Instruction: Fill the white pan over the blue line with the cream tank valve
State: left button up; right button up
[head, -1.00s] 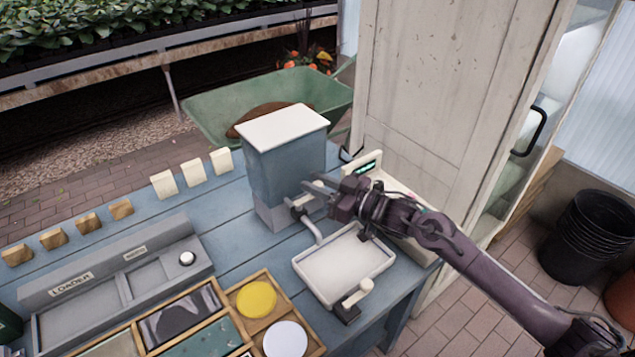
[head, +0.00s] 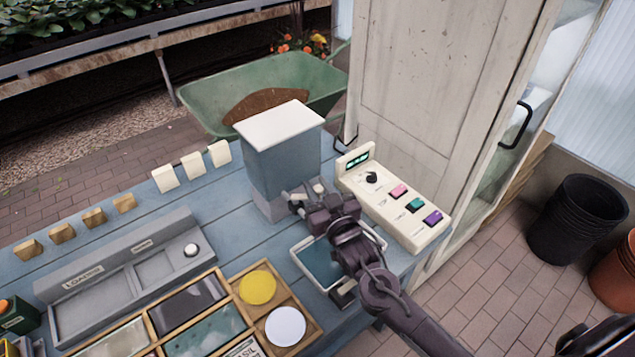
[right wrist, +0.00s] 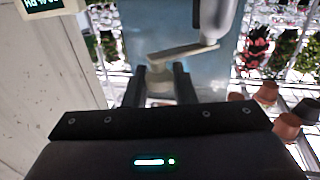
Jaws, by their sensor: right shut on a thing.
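The tank (head: 283,152) is blue-grey with a white lid and stands on the blue table. My right gripper (head: 306,196) is shut on its cream valve (head: 318,187), low on the tank's right side. The right wrist view shows the cream valve lever (right wrist: 184,53) in front of the dark fingers (right wrist: 160,84). The white pan (head: 302,268) sits below the valve, partly hidden by my right arm. Dark blue liquid (head: 320,262) covers its visible floor. I cannot make out the blue line or the level against it. My left gripper is not in view.
A cream control panel (head: 410,222) with a dial and coloured buttons stands right of the pan. A wooden tray (head: 232,290) with discs and a grey loader (head: 120,278) lie to the left. A white cabinet door (head: 440,90) stands behind the panel.

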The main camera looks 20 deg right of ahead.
jog(key=shift+s+m+h, duration=0.1)
jog(key=shift+m+h, duration=0.2)
jog(key=shift+h, duration=0.2)
jog(key=o, duration=0.9)
jog(key=shift+o, duration=0.2)
jog(key=s+b, duration=0.1)
jog(key=s, duration=0.6)
jog(key=shift+s+d+b, duration=0.15)
jog(key=shift+s+b, duration=0.15)
jog(key=shift+s, duration=0.1)
